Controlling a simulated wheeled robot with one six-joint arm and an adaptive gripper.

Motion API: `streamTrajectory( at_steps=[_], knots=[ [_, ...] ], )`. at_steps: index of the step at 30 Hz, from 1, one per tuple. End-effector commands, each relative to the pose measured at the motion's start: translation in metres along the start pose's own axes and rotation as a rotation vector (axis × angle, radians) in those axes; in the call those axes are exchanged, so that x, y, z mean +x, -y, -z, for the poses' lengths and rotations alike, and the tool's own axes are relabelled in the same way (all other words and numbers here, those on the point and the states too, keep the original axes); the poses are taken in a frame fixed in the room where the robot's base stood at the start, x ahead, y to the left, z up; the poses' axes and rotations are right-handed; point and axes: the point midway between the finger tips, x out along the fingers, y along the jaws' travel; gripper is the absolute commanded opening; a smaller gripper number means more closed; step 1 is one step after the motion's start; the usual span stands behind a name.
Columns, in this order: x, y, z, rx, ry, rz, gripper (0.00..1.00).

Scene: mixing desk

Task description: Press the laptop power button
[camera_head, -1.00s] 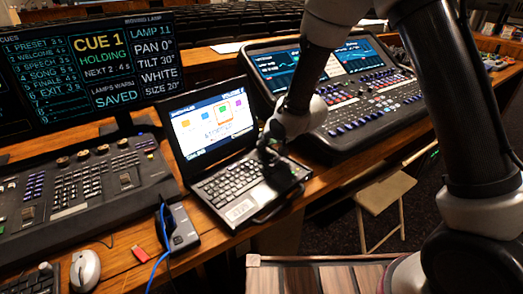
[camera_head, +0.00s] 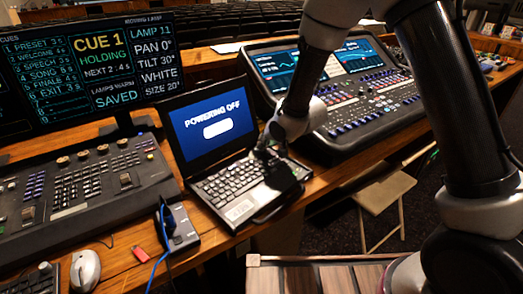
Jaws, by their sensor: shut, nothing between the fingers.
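The black laptop (camera_head: 226,190) stands open on the wooden desk, between the lighting console and the mixing desk. Its screen (camera_head: 211,118) is blue and reads "POWERING OFF" above a white rounded shape. My gripper (camera_head: 262,150) is shut and empty, pointing down at the right rear part of the laptop's keyboard deck, close to the hinge. The power button is hidden behind my gripper and wrist. I cannot tell whether the fingertips touch the deck.
A mixing desk (camera_head: 365,98) stands close to the right of my wrist. A lighting console (camera_head: 85,190) and a monitor (camera_head: 90,65) are at left.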

Motion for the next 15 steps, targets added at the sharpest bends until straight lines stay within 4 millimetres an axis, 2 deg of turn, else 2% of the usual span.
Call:
streamTrajectory(
  at_steps=[15],
  knots=[
    [-0.01,0.007,0.007,0.001,0.0,0.0,0.0]
  ],
)
